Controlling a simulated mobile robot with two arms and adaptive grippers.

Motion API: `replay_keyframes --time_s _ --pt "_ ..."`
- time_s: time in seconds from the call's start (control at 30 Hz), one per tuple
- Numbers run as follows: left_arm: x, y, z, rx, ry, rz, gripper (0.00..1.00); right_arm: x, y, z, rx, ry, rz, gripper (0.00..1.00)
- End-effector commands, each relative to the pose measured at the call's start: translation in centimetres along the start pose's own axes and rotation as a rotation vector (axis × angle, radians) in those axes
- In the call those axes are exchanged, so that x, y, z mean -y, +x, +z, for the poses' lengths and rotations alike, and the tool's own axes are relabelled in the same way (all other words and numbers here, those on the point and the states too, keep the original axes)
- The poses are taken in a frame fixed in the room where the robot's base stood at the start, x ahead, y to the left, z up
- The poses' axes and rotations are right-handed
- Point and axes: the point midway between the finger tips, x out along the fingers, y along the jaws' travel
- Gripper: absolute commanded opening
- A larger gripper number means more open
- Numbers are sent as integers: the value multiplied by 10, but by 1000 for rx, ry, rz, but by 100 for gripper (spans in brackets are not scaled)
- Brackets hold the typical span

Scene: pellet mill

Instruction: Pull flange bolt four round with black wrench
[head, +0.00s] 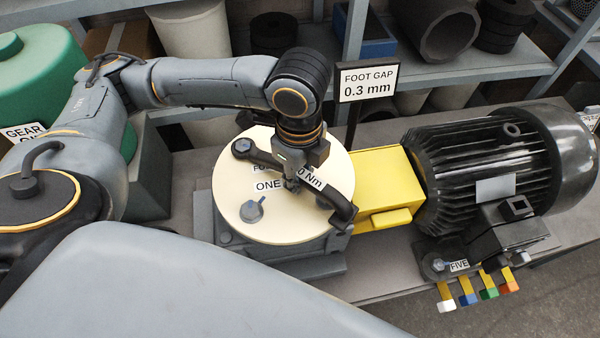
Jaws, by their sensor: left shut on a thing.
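The round cream flange cover (300,222) sits on a grey housing left of the motor. The black wrench (338,206) lies across it, from a ring-like end at upper left to a bent end at lower right. My left gripper (292,182) points down over the cover and is shut on the wrench near its middle. A grey bolt (252,211) stands clear beside the label "ONE". My right gripper is not in view.
A yellow guard (382,185) and a black finned motor (490,165) stand to the right. Coloured tabs (478,295) hang below a foot labelled "FIVE". A sign (368,81) reads "FOOT GAP 0.3 mm". Shelves are behind; a green tank (45,70) is at left.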

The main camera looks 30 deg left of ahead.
Motion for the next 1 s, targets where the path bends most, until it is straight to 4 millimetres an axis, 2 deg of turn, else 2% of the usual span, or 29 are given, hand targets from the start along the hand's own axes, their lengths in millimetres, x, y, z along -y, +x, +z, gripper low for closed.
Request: replay_keyframes --time_s 0.3,0.77,1.0 --pt "-19 0 2 1 132 -1 0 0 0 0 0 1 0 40" --pt "-23 0 2 1 160 -1 0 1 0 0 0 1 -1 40" --pt "-37 0 5 2 256 0 0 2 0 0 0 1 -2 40"
